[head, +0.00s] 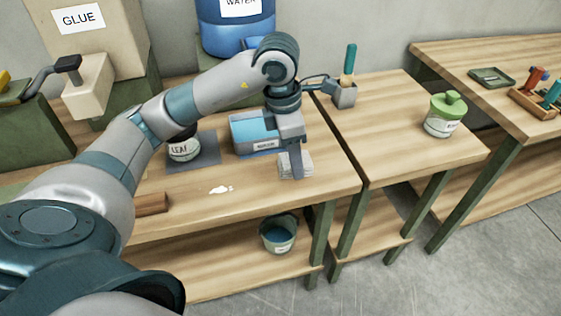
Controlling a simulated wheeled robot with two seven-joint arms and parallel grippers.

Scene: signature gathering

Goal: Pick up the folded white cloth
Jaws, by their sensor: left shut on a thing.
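The folded white cloth (304,165) lies on the wooden table near its right front corner. My left gripper (296,172) points down at the cloth, with its fingers in front of the middle of it. The gripper is shut on the cloth, which seems to be still at table height. The fingers hide part of the cloth. My right gripper is not in view.
Left of the gripper are a blue-topped grey box (250,134), a jar labelled LEAF (184,150) and a white spill (221,190). A cup with a teal-handled tool (345,96) stands behind right. A bucket (278,236) sits below.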

